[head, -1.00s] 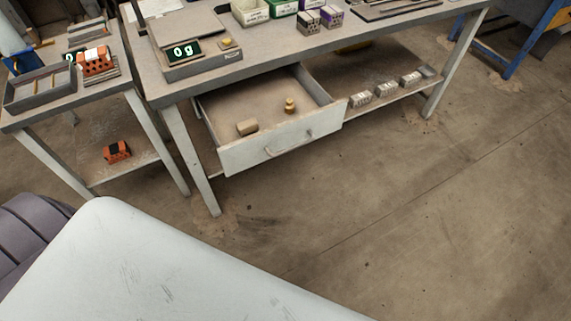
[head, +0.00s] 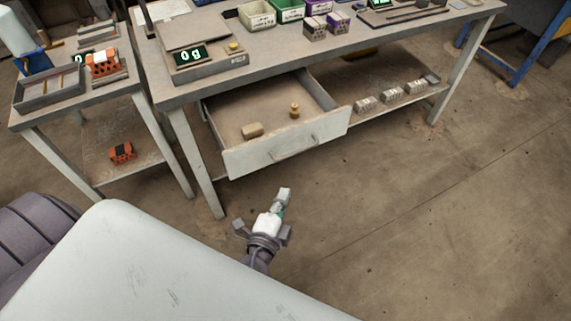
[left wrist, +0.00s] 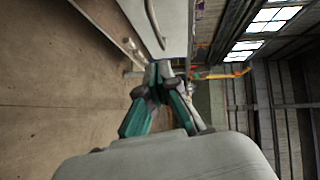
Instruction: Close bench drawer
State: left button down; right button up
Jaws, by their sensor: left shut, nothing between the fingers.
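The bench drawer (head: 285,150) stands pulled out under the workbench (head: 300,52). Its pale front has a curved handle (head: 296,147). Inside lie a tan block (head: 252,130) and a small brass weight (head: 294,111). My left gripper (head: 284,194) is below and in front of the drawer front, apart from it in the head view. In the left wrist view the gripper (left wrist: 160,68) is shut and empty, with the drawer front (left wrist: 165,25) and handle (left wrist: 155,22) ahead. My right gripper is not in view.
A scale (head: 195,62) reading 0 g and several bins (head: 288,9) stand on the bench. Grey bricks (head: 390,94) lie on the lower shelf. A side table (head: 75,103) with an orange brick (head: 102,62) stands left. The floor (head: 400,220) in front is clear.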

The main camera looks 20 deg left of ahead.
pick_arm(q)
jog(key=p, duration=0.1)
send_near(290, 156)
jog(key=w+d, duration=0.2)
jog(key=w, duration=0.1)
jog(key=w+a, duration=0.1)
jog(key=w+a+f, duration=0.1)
jog(key=w, duration=0.1)
jog(key=shift+a+p, duration=0.4)
jog(key=shift+f, duration=0.1)
